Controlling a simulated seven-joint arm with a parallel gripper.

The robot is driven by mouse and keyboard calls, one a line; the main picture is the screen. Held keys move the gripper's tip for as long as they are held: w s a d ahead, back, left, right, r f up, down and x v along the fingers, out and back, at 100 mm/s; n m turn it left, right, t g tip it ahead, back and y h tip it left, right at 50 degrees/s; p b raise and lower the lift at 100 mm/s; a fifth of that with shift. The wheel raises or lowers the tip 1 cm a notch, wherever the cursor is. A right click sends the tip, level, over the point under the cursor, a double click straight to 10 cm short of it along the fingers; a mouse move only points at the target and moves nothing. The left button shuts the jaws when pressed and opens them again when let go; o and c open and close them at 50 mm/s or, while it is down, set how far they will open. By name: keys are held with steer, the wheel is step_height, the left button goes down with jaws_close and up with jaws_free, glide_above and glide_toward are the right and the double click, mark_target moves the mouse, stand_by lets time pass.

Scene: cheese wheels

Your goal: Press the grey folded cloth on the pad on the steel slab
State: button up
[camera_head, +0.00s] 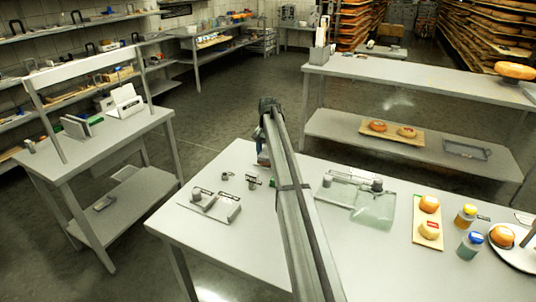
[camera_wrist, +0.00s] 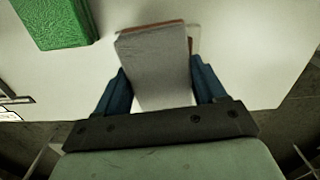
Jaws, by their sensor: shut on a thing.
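In the wrist view, my gripper (camera_wrist: 160,82) has its two blue fingers shut on the grey folded cloth (camera_wrist: 152,52). The cloth sticks out beyond the fingertips, with a reddish-brown edge and a pale edge showing at its right side. I cannot tell whether these edges belong to the cloth or to something behind it. In the head view, my arm hides most of the gripper, and only a bit of blue (camera_head: 262,157) shows at its left. A flat grey steel slab (camera_head: 188,206) with small metal parts lies on the table, left of my arm. I cannot make out the pad.
A green block (camera_wrist: 52,22) lies on the pale surface at upper left in the wrist view. The work table (camera_head: 245,240) also bears a translucent slab (camera_head: 375,212), a board with two small cheeses (camera_head: 429,229), and jars (camera_head: 470,245) at right. The table's front left is clear.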

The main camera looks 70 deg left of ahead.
steer(key=shift+r, duration=3.2)
steer(key=shift+w, duration=0.1)
